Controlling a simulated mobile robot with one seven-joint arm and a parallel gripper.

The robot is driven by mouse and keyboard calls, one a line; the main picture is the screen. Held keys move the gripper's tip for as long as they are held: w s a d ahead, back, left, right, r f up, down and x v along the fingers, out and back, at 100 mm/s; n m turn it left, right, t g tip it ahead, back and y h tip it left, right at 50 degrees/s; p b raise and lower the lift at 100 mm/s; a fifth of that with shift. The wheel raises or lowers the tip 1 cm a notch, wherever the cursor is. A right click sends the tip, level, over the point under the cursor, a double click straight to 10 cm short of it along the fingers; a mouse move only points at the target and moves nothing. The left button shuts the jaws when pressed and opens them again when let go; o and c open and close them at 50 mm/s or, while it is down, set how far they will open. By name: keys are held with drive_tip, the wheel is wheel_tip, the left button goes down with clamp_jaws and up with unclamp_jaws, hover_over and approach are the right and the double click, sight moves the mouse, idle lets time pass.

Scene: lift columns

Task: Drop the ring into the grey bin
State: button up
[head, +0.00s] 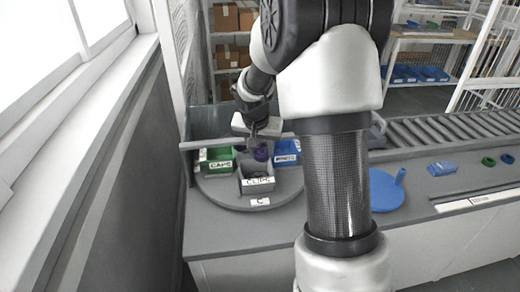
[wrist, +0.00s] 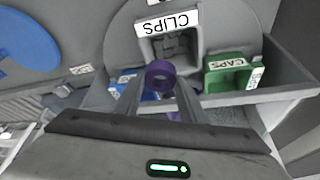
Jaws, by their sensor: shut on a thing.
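A purple ring (wrist: 160,75) is held between the two fingertips of my gripper (wrist: 160,82) in the wrist view. The grey bin (wrist: 150,52), labelled CLIPS, lies just beyond the ring in that view. In the head view the grey bin (head: 256,171) stands at the front of a round grey turntable (head: 225,195), with my gripper (head: 262,142) above and behind it. A purple patch shows below the gripper there; I cannot tell whether it is the ring. Another purple thing (wrist: 173,116) shows between the fingers, mostly hidden.
A green CAPS bin (head: 218,160) and a blue bin (head: 287,152) flank the grey bin closely. A grey bar (head: 210,143) runs behind the bins. A blue disc with a peg (head: 385,190), a blue block (head: 441,168) and green rings (head: 488,161) lie right on the counter.

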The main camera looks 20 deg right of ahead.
sight(260, 159)
wheel_tip(260, 159, down, 5)
drive_tip(key=b, duration=0.2)
drive_tip(key=shift+b, duration=0.3)
drive_tip(key=shift+r, duration=0.1)
drive_tip(key=o, duration=1.2)
drive_tip(key=shift+c, duration=0.2)
drive_tip(key=shift+a, duration=0.1)
drive_tip(key=v, duration=1.7)
drive_tip(key=shift+r+p, duration=0.25)
drive_tip(key=shift+p, duration=0.05)
